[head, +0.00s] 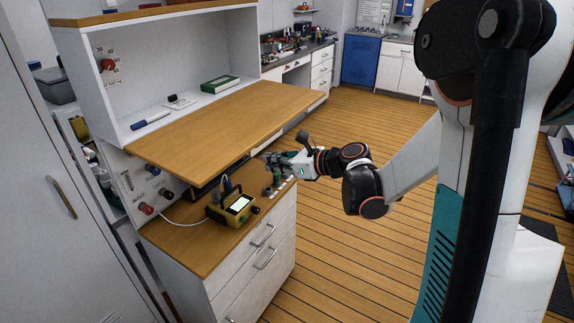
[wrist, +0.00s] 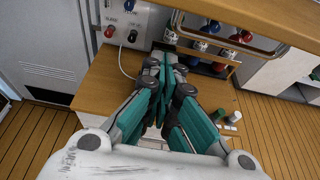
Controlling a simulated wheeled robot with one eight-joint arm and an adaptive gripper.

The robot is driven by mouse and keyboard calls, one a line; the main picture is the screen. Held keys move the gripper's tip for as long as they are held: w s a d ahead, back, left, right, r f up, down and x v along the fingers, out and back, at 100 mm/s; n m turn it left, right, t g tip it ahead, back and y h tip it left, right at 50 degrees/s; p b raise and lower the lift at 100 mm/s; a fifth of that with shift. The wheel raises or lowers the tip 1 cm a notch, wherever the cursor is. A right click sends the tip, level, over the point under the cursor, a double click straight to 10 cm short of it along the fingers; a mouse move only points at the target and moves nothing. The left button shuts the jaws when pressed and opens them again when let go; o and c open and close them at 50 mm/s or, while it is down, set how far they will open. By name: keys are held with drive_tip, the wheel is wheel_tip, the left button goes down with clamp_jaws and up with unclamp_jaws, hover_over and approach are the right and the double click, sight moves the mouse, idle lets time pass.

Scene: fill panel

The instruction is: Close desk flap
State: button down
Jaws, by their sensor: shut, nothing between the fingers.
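The desk flap (head: 222,121) is a wooden board folded out level from the white cabinet, above the lower wooden desktop. In the wrist view its edge (wrist: 262,22) crosses the top right. My gripper (head: 272,159) is shut and empty. It is below the flap's front edge, over the right part of the lower desktop (head: 185,246). In the wrist view my gripper (wrist: 165,62) points toward the cabinet's back panel. I cannot tell whether it touches the flap.
A yellow device with a screen (head: 232,208) and a white cable stands on the lower desktop. A blue marker (head: 150,120) and a green book (head: 220,84) lie in the cabinet behind the flap. Small bottles (wrist: 202,46) stand under the flap. The floor (head: 345,250) at the right is clear.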

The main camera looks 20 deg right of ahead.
wheel_tip(320, 180, up, 4)
drive_tip(key=shift+s+r, duration=0.1)
drive_tip(key=shift+s, duration=0.05)
idle(0.5)
